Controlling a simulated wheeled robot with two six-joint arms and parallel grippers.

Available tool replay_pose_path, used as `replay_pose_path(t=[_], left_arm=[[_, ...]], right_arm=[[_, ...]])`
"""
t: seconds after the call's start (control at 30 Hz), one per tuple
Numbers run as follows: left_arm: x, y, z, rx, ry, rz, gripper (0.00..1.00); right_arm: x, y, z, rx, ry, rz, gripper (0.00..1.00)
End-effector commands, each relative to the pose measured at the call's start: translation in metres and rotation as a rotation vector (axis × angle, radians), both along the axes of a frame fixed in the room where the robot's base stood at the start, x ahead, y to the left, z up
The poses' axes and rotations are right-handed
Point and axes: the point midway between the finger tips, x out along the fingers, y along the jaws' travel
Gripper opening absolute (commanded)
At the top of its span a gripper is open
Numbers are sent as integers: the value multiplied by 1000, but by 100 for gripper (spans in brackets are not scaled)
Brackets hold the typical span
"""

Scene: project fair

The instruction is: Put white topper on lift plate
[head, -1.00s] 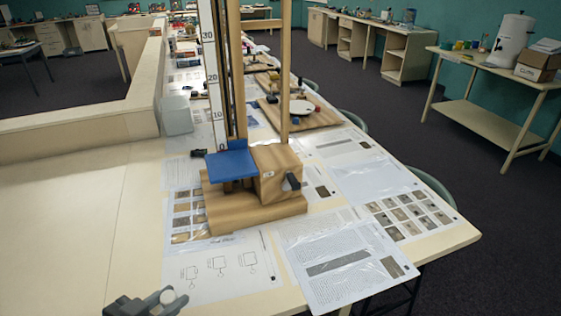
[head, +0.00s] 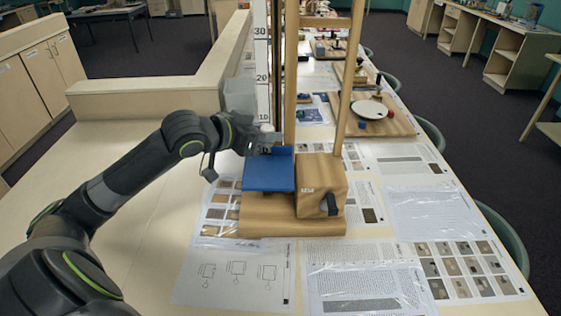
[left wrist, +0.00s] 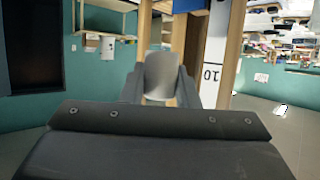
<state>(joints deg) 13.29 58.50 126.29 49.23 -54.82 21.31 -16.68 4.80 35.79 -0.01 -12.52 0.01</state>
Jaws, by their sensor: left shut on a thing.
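The blue lift plate (head: 268,176) sits on the wooden lift stand (head: 290,222), level at the stand's left side, with a raised blue edge at its back. My left arm reaches in from the left, and my left gripper (head: 262,140) is at the plate's back left corner. In the left wrist view my left gripper (left wrist: 160,92) is shut on the pale white topper (left wrist: 161,74), which stands upright between the fingers. A strip of blue (left wrist: 188,5) shows at the top of the left wrist view. My right gripper is out of view.
Tall wooden posts (head: 345,75) and a numbered white scale (head: 262,60) rise behind the plate. A translucent box (head: 240,97) stands behind my gripper. A board with a white disc (head: 369,109) lies farther back. Paper sheets (head: 237,275) cover the table in front.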

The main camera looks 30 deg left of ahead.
Motion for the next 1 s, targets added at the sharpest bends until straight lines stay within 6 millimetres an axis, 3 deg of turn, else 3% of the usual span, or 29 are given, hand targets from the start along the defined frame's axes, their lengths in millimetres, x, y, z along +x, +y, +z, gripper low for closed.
replay_pose_path(t=[0.13,0.4,0.57,0.8,1.0], left_arm=[[3,5,4,-6,-2,16,6],[3,5,-38,-8,-3,18,6],[3,5,-51,-6,-3,17,6],[3,5,-83,-7,-3,18,6],[3,5,-89,-3,-6,17,6]], right_arm=[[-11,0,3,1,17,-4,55],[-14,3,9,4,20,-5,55],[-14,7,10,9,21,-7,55],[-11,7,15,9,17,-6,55],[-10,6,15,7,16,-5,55]])
